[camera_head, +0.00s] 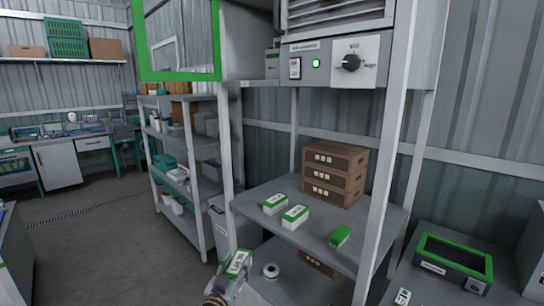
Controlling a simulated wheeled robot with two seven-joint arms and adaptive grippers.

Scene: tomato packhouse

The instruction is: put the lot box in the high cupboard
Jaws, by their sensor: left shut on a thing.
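A small white and green lot box (239,261) is at the bottom centre. My left gripper (229,279) is shut on it, and it is in front of and below the shelf with similar boxes. The high cupboard (246,40) is at the top centre, above and well away from the gripper. Its glass door with a green frame (150,76) stands open to the left. The cupboard's inside is only partly in view. My right gripper is not in view.
Two white and green boxes (295,215), a green box (341,236) and a stack of brown cartons (335,174) are on the grey shelf (262,189). A metal upright (388,140) stands in front at the right. A control panel (333,62) adjoins the cupboard. Open floor lies left.

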